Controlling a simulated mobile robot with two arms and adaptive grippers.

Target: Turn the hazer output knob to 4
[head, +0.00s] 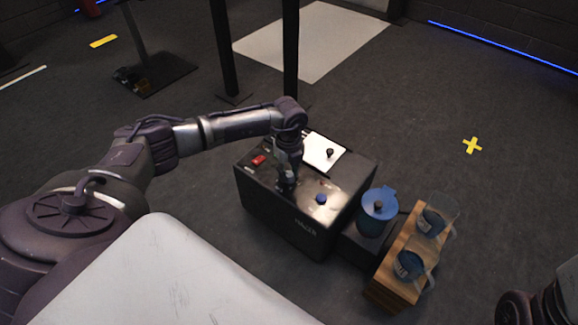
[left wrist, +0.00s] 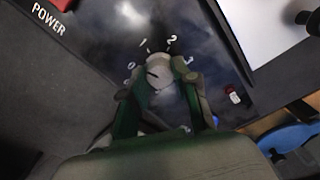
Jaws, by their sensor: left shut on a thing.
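The hazer is a black box (head: 275,208) on the floor with a dark glossy top. Its output knob is a small grey knob (left wrist: 159,70) in the left wrist view, with white numerals 0, 1, 2 and 3 around it; a further mark below right is partly hidden. A dark line on the knob points to the upper left, roughly between 0 and 1. My left gripper (head: 287,184) reaches down onto the top, and its green-grey fingers (left wrist: 162,92) are shut on the knob from both sides. In the head view the gripper hides the knob.
A red POWER switch (head: 258,160), a blue knob (head: 321,199) and a white panel with a black knob (head: 330,153) are on the box top. Black posts (head: 290,50) stand behind.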

